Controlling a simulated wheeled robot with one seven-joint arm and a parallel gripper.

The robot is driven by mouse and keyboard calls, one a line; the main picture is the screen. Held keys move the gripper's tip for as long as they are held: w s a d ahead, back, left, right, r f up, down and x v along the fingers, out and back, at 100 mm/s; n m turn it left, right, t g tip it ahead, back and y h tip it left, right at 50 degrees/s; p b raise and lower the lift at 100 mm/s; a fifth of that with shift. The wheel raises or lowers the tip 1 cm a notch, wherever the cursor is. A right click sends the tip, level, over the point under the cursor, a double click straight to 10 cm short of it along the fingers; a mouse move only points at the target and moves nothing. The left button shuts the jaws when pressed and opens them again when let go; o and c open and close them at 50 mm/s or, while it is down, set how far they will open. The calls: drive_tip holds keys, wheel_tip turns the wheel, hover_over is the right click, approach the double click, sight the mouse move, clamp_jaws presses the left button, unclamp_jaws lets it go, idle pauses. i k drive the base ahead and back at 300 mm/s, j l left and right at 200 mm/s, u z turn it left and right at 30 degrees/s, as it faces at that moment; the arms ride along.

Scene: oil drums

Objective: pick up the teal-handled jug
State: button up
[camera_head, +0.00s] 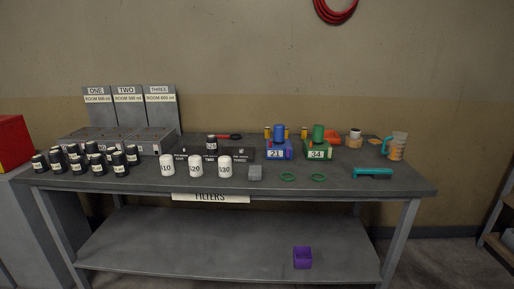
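The jug (398,147) stands upright near the right end of the grey workbench (300,187). Its body looks clear with orange-brown bands or contents, and its teal handle (386,144) is on its left side. Nothing covers it in this view. My gripper is not in view.
A teal-handled brush (373,173) lies in front of the jug. A white cup (355,134) on a tan block and an orange object (332,137) stand to its left.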

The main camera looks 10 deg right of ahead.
sight(397, 140)
drive_tip(key=i, duration=1.9)
drive_tip(key=i+z, duration=0.2)
drive_tip(key=z, duration=0.25)
drive_tip(key=i+j+z, duration=0.1)
drive_tip(key=z, duration=0.35)
drive_tip(key=i+j+z, duration=0.2)
drive_tip(key=z, duration=0.25)
drive_tip(key=i, duration=0.1)
